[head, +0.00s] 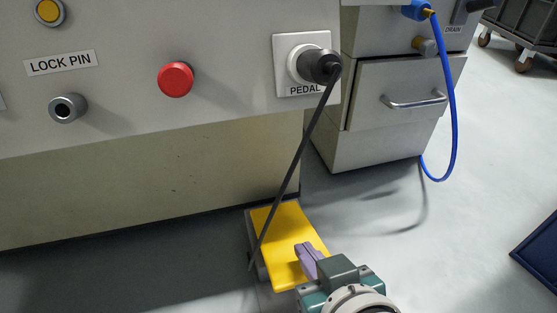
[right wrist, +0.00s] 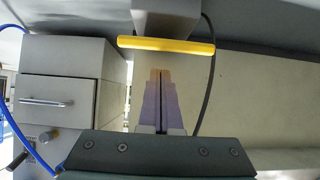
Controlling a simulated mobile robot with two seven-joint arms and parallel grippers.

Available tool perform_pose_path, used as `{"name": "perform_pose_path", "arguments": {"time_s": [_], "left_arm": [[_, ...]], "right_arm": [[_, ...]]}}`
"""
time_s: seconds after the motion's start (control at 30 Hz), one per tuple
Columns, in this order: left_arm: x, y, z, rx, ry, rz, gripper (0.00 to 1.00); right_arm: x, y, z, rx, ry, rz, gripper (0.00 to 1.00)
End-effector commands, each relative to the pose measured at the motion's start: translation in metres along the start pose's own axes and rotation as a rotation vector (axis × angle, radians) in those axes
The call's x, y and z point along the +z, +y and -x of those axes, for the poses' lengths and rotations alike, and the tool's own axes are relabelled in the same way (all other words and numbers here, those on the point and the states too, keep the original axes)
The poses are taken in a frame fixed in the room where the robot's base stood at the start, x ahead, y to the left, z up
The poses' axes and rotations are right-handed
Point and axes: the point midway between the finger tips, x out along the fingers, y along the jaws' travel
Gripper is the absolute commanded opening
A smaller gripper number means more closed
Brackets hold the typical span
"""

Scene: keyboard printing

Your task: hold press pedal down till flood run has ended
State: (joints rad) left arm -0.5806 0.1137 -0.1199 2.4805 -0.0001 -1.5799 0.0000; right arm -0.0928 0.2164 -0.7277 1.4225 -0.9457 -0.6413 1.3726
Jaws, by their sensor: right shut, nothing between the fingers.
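The press pedal (head: 285,222) has a yellow top plate and sits on the floor in front of the machine. My right gripper (head: 305,251), with purple fingers, is shut and empty over the near part of the plate in the head view. In the right wrist view the picture is upside down; the yellow plate (right wrist: 166,45) shows edge-on just beyond the shut fingertips (right wrist: 160,72). I cannot tell whether the fingers touch the plate or how far it is pressed. My left gripper is not in view.
A black cable (head: 297,160) runs from the PEDAL socket (head: 305,64) down to the pedal's left side. A red button (head: 175,79) is on the panel. A drawer cabinet (head: 395,105) and blue hose (head: 452,110) stand right. The floor right of the pedal is clear.

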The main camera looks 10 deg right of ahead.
Motion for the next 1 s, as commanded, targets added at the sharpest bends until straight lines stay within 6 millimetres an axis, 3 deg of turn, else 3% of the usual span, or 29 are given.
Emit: {"name": "perform_pose_path", "arguments": {"time_s": [0.13,0.57,1.0], "left_arm": [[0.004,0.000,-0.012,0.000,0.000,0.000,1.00],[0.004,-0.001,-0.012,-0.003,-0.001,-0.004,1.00],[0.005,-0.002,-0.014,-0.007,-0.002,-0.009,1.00]], "right_arm": [[0.014,0.000,-0.004,-0.001,0.000,-0.001,0.00],[0.015,0.000,-0.003,0.000,0.000,-0.001,0.00],[0.070,0.000,-0.017,0.002,-0.006,0.002,0.00]]}}
